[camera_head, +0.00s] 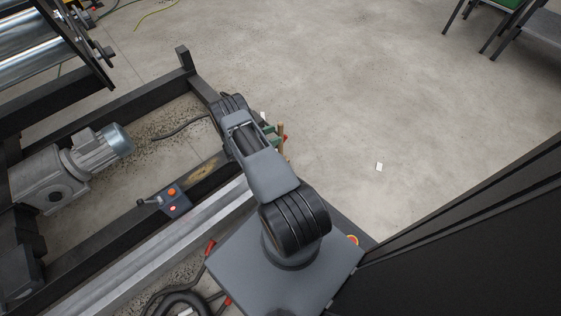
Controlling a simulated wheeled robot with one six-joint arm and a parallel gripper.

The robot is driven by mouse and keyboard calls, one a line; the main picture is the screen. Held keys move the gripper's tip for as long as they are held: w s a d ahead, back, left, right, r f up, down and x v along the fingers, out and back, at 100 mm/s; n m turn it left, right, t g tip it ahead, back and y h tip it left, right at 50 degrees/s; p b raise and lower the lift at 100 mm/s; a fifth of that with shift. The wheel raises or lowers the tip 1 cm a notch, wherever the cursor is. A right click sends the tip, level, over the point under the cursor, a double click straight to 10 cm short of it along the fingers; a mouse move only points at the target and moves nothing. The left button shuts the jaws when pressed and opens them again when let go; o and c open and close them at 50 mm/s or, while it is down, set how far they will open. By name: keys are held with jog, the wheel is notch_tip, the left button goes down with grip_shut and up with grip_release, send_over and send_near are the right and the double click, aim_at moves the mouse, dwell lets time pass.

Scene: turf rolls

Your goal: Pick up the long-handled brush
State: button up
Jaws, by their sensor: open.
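My arm (262,165) reaches up and left from my base, over the frame's edge. Its far end, a black joint, is near the frame corner, and my gripper is hidden behind the arm. A short upright piece of tan wood (281,141) shows just right of the arm, with green and red parts beside it. It may be part of the long-handled brush, but I cannot tell. No whole brush shows, and I see no contact with the gripper.
A dark steel frame (92,122) with a grey motor (75,165) fills the left. A control box (175,202) with buttons sits on its beam. A dark panel (480,245) stands at right. The concrete floor (370,95) is mostly clear, with a small white scrap (379,167).

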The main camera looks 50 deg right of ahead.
aim_at(281, 132)
jog(key=b+x, duration=0.1)
jog(key=x, duration=0.3)
jog(key=shift+w+f+b, duration=0.1)
jog(key=shift+f+b, duration=0.05)
jog(key=shift+b, duration=0.25)
jog(key=shift+s+d, duration=0.25)
jog(key=shift+d, duration=0.4)
jog(key=c, duration=1)
